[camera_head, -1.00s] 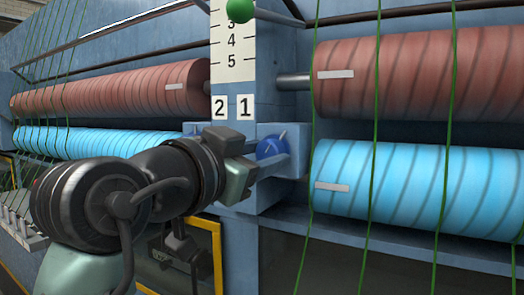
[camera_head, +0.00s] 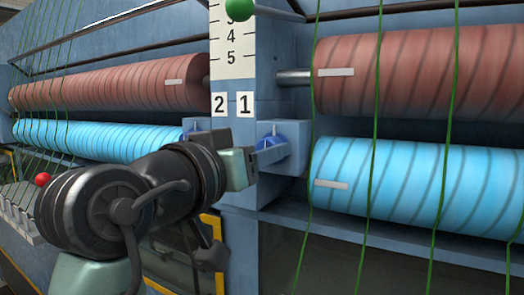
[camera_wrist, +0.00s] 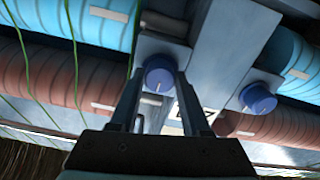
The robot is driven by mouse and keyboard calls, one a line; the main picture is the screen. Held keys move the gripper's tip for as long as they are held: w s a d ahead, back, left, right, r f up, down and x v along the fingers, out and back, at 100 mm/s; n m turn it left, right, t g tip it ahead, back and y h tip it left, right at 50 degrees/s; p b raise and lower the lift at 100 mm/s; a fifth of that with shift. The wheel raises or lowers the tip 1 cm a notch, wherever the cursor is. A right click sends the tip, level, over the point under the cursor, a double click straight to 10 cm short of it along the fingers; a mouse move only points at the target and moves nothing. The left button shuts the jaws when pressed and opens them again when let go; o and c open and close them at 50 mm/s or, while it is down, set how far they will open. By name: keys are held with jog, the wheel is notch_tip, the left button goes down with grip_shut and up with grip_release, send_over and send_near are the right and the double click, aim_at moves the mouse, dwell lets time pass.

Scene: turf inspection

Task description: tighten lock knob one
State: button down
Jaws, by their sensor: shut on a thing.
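Lock knob one (camera_head: 271,139) is a round blue knob on a blue bracket, below and right of the label "1" (camera_head: 245,103). In the wrist view this knob (camera_wrist: 158,76) sits between both fingers and shows a pale pointer line. My gripper (camera_wrist: 159,80) is shut on it, one finger on each side. In the head view my gripper (camera_head: 262,152) reaches it from the left, with the fingers partly hiding it. A second blue knob (camera_wrist: 257,98) is free on its own bracket. It shows partly behind my wrist in the head view (camera_head: 190,134).
Red rolls (camera_head: 410,75) and light blue rolls (camera_head: 415,185) lie on both sides of the post, with green yarns (camera_head: 370,150) hanging in front. A number scale with a green ball (camera_head: 239,9) is above. A red ball (camera_head: 43,179) is at left.

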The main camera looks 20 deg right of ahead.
dwell(0.3)
jog(key=shift+c, duration=1.8)
grip_release()
jog(key=shift+a, duration=0.1)
jog(key=b+v, duration=0.5)
jog(key=v, duration=0.7)
jog(key=shift+s+a, duration=0.25)
jog(key=shift+s, duration=0.05)
